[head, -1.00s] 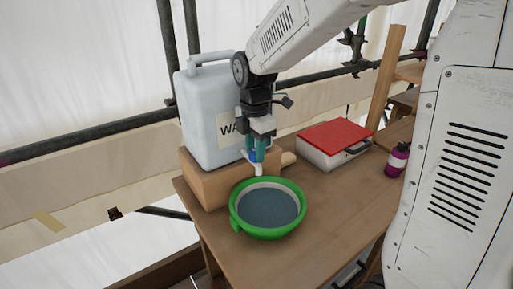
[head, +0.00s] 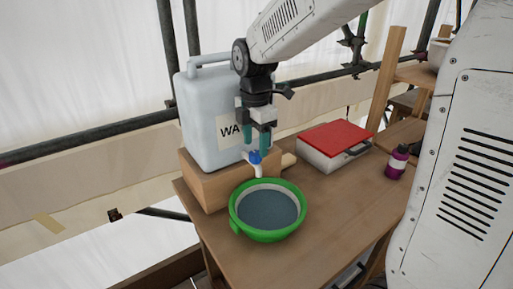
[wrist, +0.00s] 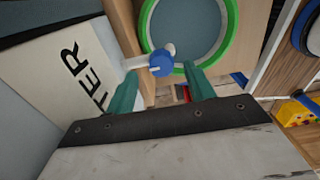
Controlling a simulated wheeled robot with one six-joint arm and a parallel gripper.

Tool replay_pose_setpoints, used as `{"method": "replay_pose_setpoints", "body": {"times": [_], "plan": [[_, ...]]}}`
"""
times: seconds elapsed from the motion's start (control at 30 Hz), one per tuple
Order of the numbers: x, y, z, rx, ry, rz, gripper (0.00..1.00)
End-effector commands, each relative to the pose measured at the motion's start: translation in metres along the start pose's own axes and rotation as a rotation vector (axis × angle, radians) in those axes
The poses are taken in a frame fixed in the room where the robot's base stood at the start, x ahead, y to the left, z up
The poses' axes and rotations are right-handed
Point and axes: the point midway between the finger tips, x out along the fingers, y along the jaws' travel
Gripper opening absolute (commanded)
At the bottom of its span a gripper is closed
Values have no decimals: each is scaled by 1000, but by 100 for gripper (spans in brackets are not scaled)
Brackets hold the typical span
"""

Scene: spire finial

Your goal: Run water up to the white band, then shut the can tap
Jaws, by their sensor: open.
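A pale blue-grey water can (head: 208,105) with a "WA…" label stands on a wooden block. Its tap has a blue knob (head: 254,157) and a white spout (head: 258,171) over a green bowl (head: 268,236). The bowl has a white band inside its wall, and grey-blue water (head: 268,209) lies up near that band. Whether water runs from the spout cannot be told. My gripper (head: 256,145) is open just above the blue knob. In the wrist view the teal fingers (wrist: 160,88) stand either side, short of the blue knob (wrist: 162,64), with nothing held.
A wooden block (head: 203,188) carries the can on the wooden table (head: 330,212). A white case with a red lid (head: 336,138) and a purple bottle (head: 397,162) stand to the right. Scaffold tubes run behind. The table's front right is clear.

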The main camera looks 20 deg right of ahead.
Motion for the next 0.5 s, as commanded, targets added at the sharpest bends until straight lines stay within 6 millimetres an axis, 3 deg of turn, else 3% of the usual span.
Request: {"method": "replay_pose_setpoints", "body": {"times": [0.23,0.5], "plan": [[-40,1,2,2,-1,4,53],[-51,1,2,2,-1,2,53]]}}
